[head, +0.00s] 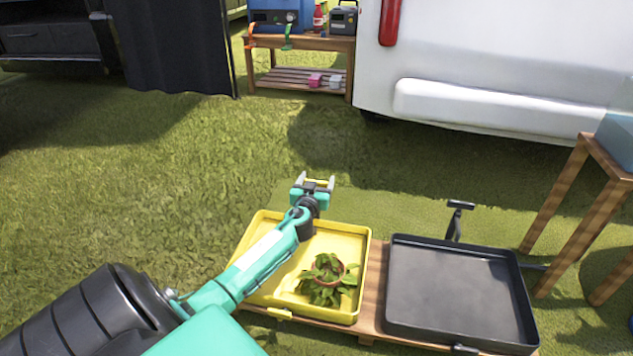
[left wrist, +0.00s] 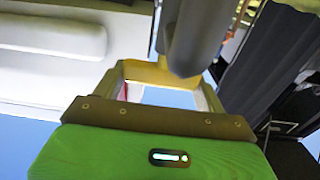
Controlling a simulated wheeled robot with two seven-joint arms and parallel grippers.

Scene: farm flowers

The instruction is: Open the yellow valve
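I cannot make out a yellow valve in either view. My left gripper (head: 317,184) is at the end of the teal arm in the head view, above the far edge of a yellow tray (head: 262,222). In the left wrist view the green gripper housing (left wrist: 155,155) fills the bottom, and a grey part hangs in from the top. My right gripper is not in view.
The yellow tray holds a potted plant (head: 327,276). A black tray (head: 455,290) is beside it, with a black T-shaped handle (head: 458,206) behind. A wooden stand is at right. A white vehicle (head: 480,60) and a wooden shelf (head: 320,43) are behind. Grass at left is clear.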

